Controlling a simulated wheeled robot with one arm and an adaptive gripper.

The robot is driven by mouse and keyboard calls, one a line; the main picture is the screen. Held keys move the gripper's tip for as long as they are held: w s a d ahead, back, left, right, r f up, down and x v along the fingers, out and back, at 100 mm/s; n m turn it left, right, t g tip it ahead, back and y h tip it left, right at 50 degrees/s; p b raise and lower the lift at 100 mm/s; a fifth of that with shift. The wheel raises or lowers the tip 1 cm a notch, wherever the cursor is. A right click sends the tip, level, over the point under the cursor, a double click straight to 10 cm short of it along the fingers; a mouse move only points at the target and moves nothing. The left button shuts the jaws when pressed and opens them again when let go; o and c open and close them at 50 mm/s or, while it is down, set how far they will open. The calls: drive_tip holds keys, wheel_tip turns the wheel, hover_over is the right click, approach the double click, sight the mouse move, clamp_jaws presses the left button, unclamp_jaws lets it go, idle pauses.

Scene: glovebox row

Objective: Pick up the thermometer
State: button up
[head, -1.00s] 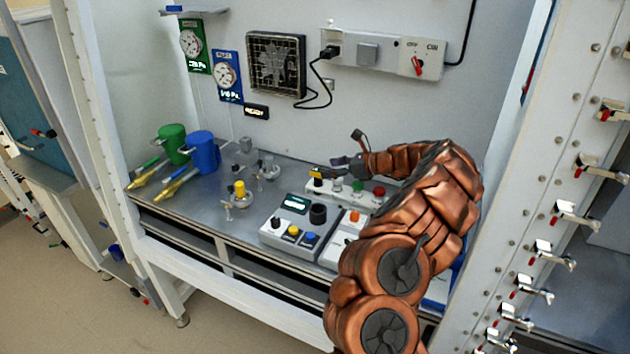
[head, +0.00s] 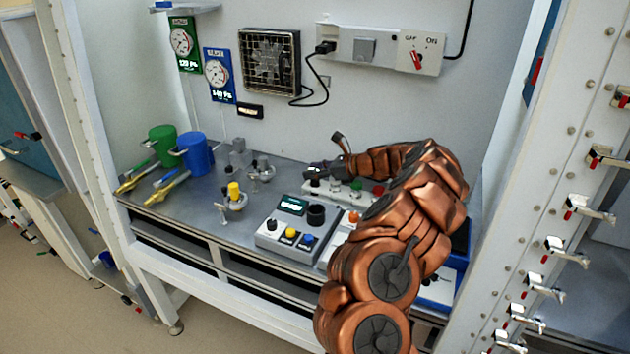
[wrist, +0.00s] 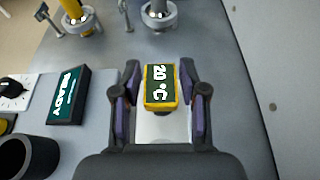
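The thermometer is a small yellow block with a dark green display reading 20 °C (wrist: 161,86), seen in the middle of the wrist view. My gripper (wrist: 160,72) has one dark finger with a purple pad on each side of it. A narrow gap shows between the thermometer and each finger, so the gripper is open around it. A pale surface shows just behind the thermometer, towards my palm. In the head view my gripper (head: 314,171) is low over the back of the bench, and the thermometer cannot be made out there.
A grey control box (head: 290,234) with knobs and a READY display stands in front of my gripper. Metal fittings (head: 263,171), one yellow-topped (head: 234,190), stand to the left, then blue (head: 197,154) and green (head: 161,146) mugs. The back wall is close behind.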

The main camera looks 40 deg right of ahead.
clamp_jaws()
